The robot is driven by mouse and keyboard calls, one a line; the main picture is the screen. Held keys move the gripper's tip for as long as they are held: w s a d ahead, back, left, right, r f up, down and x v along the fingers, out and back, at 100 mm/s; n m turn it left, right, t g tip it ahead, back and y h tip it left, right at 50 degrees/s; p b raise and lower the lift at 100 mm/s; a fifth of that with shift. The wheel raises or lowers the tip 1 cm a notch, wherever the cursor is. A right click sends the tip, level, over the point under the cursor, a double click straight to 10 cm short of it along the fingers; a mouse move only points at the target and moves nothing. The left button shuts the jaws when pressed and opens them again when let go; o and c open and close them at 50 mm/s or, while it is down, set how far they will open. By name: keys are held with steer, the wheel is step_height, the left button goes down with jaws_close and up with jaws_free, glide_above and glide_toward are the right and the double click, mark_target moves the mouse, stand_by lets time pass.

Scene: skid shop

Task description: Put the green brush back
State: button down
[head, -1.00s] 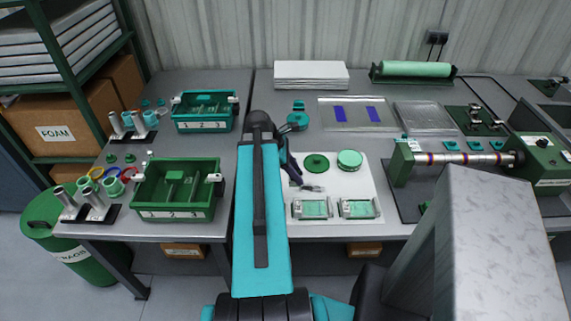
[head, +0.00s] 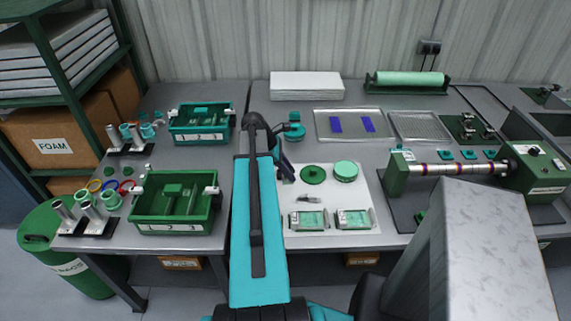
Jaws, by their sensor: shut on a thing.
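My arm reaches forward over the front edge of the table. Its teal link hides much of the middle. The dark end of my gripper (head: 287,167) shows just right of the link, over the left edge of the white mat. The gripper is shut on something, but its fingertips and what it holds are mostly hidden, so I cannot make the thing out. I cannot pick out a green brush for certain. A small grey tool (head: 308,198) lies on the white mat (head: 352,192), near the dark end of the gripper.
Green divided bins (head: 143,215) (head: 175,136) stand left, beside tube racks. A green disc (head: 313,174), a round green tub (head: 346,170) and two clear-walled trays (head: 308,220) sit on the mat. A roller machine (head: 398,175) stands right. A teal item (head: 294,116) stands behind my arm.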

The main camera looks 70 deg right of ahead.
steer(key=shift+w+d+f+p, duration=0.1)
steer(key=shift+w+d+p, duration=0.25)
steer(key=shift+w+d, duration=0.6)
steer(key=shift+w+d+f+p, duration=0.15)
steer(key=shift+w+d+p, duration=0.25)
steer(key=shift+d, duration=1.05)
steer(key=shift+w+d+f+p, duration=0.1)
steer(key=shift+w+d+p, duration=0.4)
steer(key=shift+d, duration=0.7)
steer(key=shift+w, duration=0.1)
steer(key=shift+f, duration=0.1)
steer(key=shift+f+p, duration=0.6)
steer(key=shift+f, duration=1.1)
steer(key=shift+f, duration=0.15)
steer(key=c, duration=1.5)
jaws_free()
steer(key=shift+o, duration=0.2)
steer(key=shift+r, duration=0.2)
steer(key=b+v, duration=0.3)
steer(key=v, duration=0.9)
